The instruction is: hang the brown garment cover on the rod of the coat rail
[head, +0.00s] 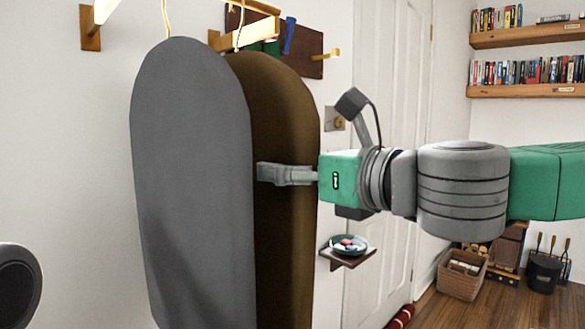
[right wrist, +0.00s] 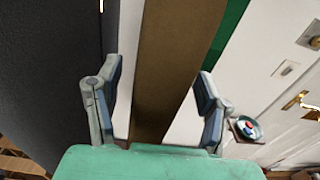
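The brown garment cover (head: 290,120) hangs upright behind and to the right of a grey cover, which hides part of it. Its thin hook (head: 239,36) is at the pale rod (head: 245,31) of the coat rail; I cannot tell whether it rests on it. My right gripper (head: 262,173) is at the upper middle of the brown cover in the head view. In the right wrist view, its fingers (right wrist: 158,100) are spread on either side of the brown cover (right wrist: 175,60), with gaps at both sides. My left gripper is not in view.
The grey cover (head: 190,150) hangs close on the left. A dark board with a peg (head: 325,55) is behind the rail. A small shelf with a dish (head: 348,245) is below my right wrist. A white door (head: 395,110) and bookshelves (head: 525,90) stand right.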

